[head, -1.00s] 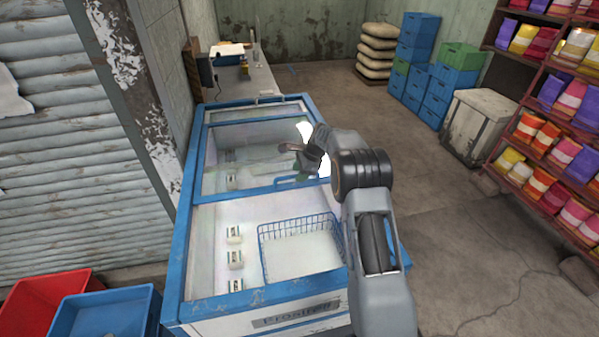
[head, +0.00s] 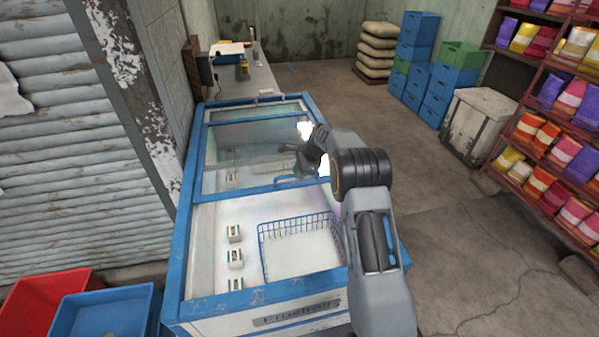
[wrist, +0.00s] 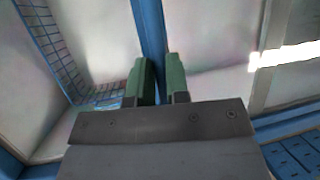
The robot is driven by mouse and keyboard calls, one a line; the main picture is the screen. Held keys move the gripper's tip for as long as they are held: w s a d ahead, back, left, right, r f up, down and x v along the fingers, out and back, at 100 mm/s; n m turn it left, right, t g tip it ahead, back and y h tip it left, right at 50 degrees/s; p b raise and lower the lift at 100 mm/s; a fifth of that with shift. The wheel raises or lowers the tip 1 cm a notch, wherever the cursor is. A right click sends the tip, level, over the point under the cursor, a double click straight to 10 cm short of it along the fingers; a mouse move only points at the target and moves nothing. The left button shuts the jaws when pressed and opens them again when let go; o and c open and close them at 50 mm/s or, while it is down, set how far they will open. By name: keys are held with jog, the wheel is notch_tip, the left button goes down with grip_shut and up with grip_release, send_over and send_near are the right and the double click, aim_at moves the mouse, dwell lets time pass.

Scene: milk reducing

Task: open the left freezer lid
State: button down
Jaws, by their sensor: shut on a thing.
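The chest freezer (head: 180,290) has a blue frame and stands below my arm. Its near half is uncovered, showing a wire basket (head: 300,228) and small cartons (head: 235,258). A blue-framed glass lid (head: 235,150) covers the far half. A blue handle (head: 286,181) sits at the near edge of that lid. My gripper (head: 306,168) reaches down at this edge on the right side. In the wrist view its green fingers (wrist: 160,82) stand either side of a blue bar (wrist: 150,30), shut on it. The exact contact is partly hidden.
Blue (head: 105,312) and red (head: 40,305) crates stand at the lower left. A counter (head: 235,82) adjoins the freezer's far end. Stocked shelves (head: 560,130) and a worn chest (head: 477,125) are at the right. Open floor lies between them and the freezer.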

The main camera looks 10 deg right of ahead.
jog(key=shift+w+p, duration=1.3)
jog(key=shift+w, duration=1.25)
jog(key=c, duration=1.1)
grip_release()
jog(key=b+v, duration=0.1)
jog(key=v, duration=1.2)
jog(key=shift+r+b, duration=0.4)
jog(key=shift+s+d, duration=0.1)
jog(key=shift+d, duration=0.05)
